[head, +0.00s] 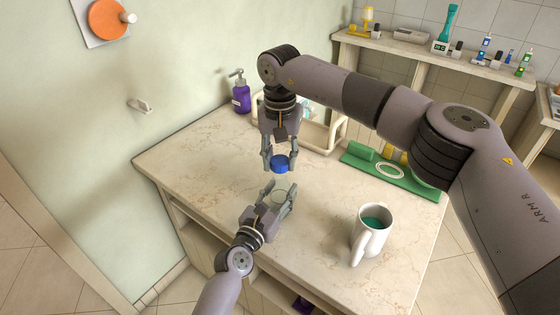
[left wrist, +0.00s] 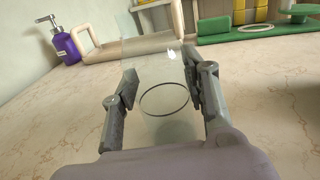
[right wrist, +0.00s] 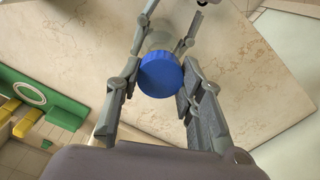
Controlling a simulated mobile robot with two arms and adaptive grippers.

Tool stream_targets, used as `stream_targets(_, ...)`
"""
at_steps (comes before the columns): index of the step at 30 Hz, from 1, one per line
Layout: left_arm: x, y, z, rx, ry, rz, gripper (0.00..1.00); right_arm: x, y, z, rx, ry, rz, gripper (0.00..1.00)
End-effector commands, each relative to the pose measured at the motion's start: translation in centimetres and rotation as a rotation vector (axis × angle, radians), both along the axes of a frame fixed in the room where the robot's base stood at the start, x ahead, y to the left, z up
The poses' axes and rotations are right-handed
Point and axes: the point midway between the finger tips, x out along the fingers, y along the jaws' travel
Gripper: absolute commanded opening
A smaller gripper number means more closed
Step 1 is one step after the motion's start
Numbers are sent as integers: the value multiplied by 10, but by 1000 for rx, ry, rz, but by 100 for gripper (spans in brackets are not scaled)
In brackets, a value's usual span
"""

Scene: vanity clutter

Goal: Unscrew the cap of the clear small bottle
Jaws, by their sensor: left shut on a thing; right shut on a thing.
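The clear small bottle (head: 279,194) is see-through and held above the counter. My left gripper (head: 280,188) is shut around its sides, and it shows between the fingers in the left wrist view (left wrist: 164,112). A blue round cap (head: 281,162) is directly above the bottle, between the fingers of my right gripper (head: 280,167), which comes down from above. The cap also shows clearly in the right wrist view (right wrist: 160,74); it is out of sight in the left wrist view. I cannot tell whether the cap touches the bottle's neck, because the glass is so clear.
A white mug (head: 371,232) with teal contents stands at the right on the marble counter (head: 190,165). A green holder with a white ring (head: 413,183) lies behind it. A purple pump bottle (head: 240,94) and a cream rack (head: 322,134) stand at the back.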

Motion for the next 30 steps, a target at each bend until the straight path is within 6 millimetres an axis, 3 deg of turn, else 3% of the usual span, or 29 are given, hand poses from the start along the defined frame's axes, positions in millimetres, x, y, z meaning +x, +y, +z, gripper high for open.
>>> stream_targets(6,0,0,-1,0,1,0,0,0,0,27,0,-1,0,2)
stream_targets(13,0,0,-1,0,1,0,0,0,0,29,0,1,1,2)
stream_targets(14,0,0,-1,0,1,0,44,0,0,29,0,0,1,2)
stream_targets(24,0,0,0,0,1,0,65,0,0,29,0,0,0,2)
stream_targets(30,0,0,0,0,0,0,65,0,0,29,0,0,0,2)
